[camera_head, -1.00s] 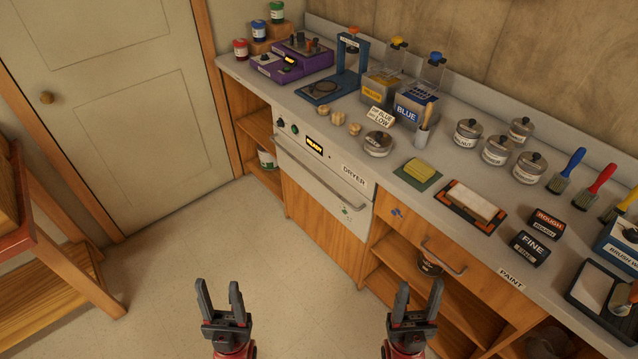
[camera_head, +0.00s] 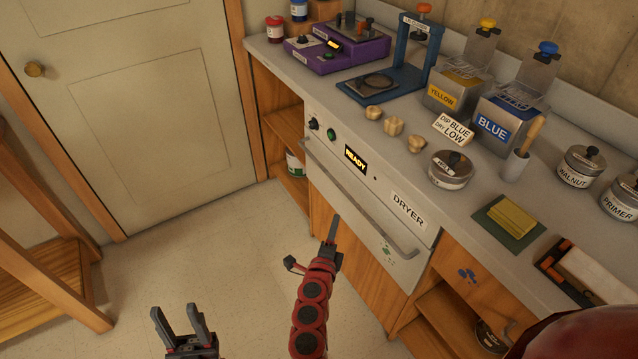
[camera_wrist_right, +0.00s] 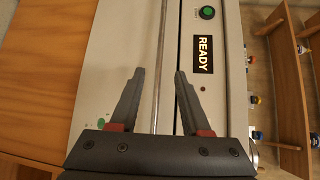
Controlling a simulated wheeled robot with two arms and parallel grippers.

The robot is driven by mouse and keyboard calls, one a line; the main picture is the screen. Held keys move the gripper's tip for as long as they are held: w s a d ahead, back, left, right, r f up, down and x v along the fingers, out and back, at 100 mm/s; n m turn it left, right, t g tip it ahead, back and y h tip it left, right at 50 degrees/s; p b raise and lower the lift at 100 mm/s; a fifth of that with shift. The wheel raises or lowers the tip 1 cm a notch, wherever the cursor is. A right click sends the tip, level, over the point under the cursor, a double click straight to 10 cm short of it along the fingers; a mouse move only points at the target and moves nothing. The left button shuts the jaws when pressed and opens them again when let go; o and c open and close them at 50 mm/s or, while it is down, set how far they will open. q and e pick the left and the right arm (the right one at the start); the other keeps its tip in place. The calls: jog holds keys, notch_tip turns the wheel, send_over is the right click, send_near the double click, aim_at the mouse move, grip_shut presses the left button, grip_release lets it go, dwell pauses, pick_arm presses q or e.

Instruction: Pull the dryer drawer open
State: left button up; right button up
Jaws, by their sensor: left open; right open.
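The dryer's pale drawer front (camera_head: 345,195) is set under the counter and looks shut, with a long metal bar handle (camera_head: 358,213) across it. In the right wrist view the handle (camera_wrist_right: 160,70) runs lengthwise between the two fingers of my right gripper (camera_wrist_right: 157,75). That gripper is open, and I cannot tell whether the bar is inside the jaws or still beyond the tips. In the head view my right gripper (camera_head: 333,225) is at the handle's middle. The dryer display (camera_head: 356,159) reads READY. My left gripper (camera_head: 182,312) is open and empty over the floor, away from the dryer.
The counter above holds a blue press (camera_head: 400,60), a yellow tank (camera_head: 455,88), a blue tank (camera_head: 495,120), a round tin (camera_head: 450,172) and wooden knobs (camera_head: 393,126). A wooden bench (camera_head: 45,290) stands at left. The floor before the dryer is clear.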

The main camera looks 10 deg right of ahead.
aim_at(341, 190)
jog(key=shift+w+a+b+x, duration=0.1)
jog(key=shift+a+b+x, duration=0.1)
jog(key=shift+x, duration=2.65)
jog(key=shift+w+a+b+x, duration=0.1)
jog(key=shift+b+x, duration=0.05)
jog(key=shift+x, duration=2.75)
jog(key=shift+a+b+x, duration=0.1)
jog(key=shift+b+x, duration=0.1)
jog(key=shift+x, duration=2.65)
jog(key=shift+r, duration=0.15)
grip_shut()
